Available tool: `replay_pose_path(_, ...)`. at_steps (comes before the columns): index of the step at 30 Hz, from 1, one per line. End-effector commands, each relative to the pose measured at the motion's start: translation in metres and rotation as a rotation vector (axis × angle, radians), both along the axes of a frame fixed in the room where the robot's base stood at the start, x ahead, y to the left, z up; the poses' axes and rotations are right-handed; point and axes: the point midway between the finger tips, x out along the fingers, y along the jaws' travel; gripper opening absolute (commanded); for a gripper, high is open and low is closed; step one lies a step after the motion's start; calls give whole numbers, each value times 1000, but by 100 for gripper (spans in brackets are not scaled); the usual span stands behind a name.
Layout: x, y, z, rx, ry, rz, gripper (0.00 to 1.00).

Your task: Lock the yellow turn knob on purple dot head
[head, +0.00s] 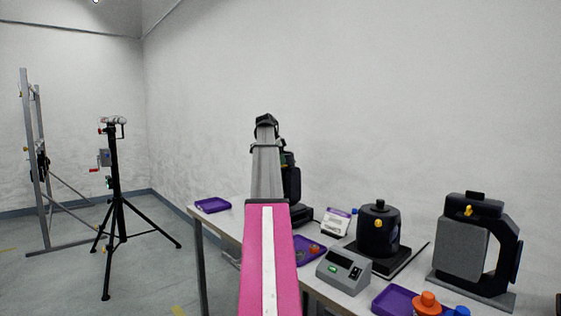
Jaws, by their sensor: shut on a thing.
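Three dark lamp heads stand along the table. One head (292,188) is at the far end, largely hidden behind my raised arm. A round black head (377,238) in the middle has a yellow knob (379,223) on its front. A black and grey head (468,232) in a yoke at the right has a yellow knob (468,210) near its top. I cannot make out a purple dot on any of them. My pink and grey arm reaches toward the far head. My gripper's fingers are hidden behind the arm, and so is whatever they touch.
The table (336,300) carries a grey box with a green display (342,270), a small white and purple device (337,222), and purple trays (213,205) with knobs in some. A black tripod (115,190) and a metal frame (38,165) stand left. The floor between is open.

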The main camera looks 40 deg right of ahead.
Motion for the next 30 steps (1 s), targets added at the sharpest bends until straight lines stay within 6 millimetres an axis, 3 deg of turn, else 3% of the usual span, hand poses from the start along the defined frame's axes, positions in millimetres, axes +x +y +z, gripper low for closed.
replay_pose_path(8,-2,1,0,-1,-2,175,0)
replay_pose_path(30,-3,0,0,-2,-1,873,0)
